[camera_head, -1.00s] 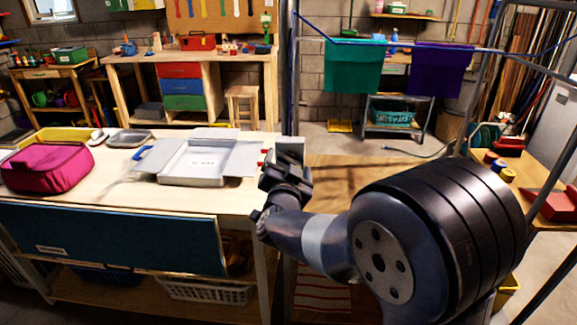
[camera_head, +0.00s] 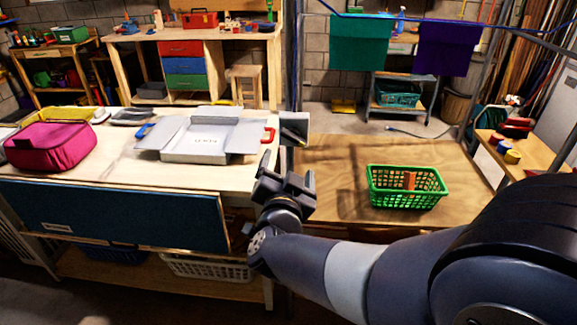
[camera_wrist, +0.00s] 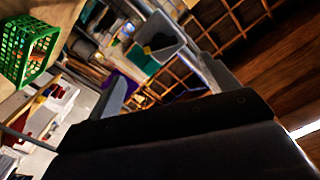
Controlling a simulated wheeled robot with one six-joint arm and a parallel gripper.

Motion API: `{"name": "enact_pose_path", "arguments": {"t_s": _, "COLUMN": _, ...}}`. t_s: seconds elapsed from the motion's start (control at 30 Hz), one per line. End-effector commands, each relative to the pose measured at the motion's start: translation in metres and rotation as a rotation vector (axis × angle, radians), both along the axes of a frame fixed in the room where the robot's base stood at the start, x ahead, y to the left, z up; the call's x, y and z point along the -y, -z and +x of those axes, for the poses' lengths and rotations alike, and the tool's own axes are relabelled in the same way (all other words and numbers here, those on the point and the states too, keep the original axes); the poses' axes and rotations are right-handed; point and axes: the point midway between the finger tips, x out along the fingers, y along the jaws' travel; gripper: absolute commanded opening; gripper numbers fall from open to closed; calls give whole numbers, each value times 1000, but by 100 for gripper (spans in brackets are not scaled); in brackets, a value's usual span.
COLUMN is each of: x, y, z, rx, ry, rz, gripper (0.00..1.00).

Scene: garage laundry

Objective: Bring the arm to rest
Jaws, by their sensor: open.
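My gripper (camera_head: 287,172) is open, with nothing visible between its fingers. In the head view it is raised near the right edge of the white-topped table (camera_head: 225,180), and my arm runs from it to the lower right. In the wrist view the two grey fingers of my gripper (camera_wrist: 168,88) stand apart, with the room tilted behind them. The gap between them shows only far shelving and cloths.
A green basket (camera_head: 405,203) with an orange item inside sits on a wooden surface (camera_head: 340,180) to the right; it also shows in the wrist view (camera_wrist: 27,48). A grey open box (camera_head: 195,152) and pink bag (camera_head: 50,147) lie on the table. Metal poles stand nearby.

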Motion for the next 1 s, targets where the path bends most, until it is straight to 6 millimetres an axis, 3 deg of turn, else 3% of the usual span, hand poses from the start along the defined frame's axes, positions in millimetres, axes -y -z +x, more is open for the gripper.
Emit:
{"name": "enact_pose_path", "arguments": {"t_s": 0.27, "x": 1, "y": 0, "z": 9, "rx": 1, "ry": 3, "rz": 1, "gripper": 82}}
{"name": "enact_pose_path", "arguments": {"t_s": 0.8, "x": 4, "y": -1, "z": 100, "rx": 1, "ry": 3, "rz": 1, "gripper": 82}}
{"name": "enact_pose_path", "arguments": {"t_s": 1.0, "x": 4, "y": 0, "z": 109, "rx": 2, "ry": 0, "rz": 25, "gripper": 82}}
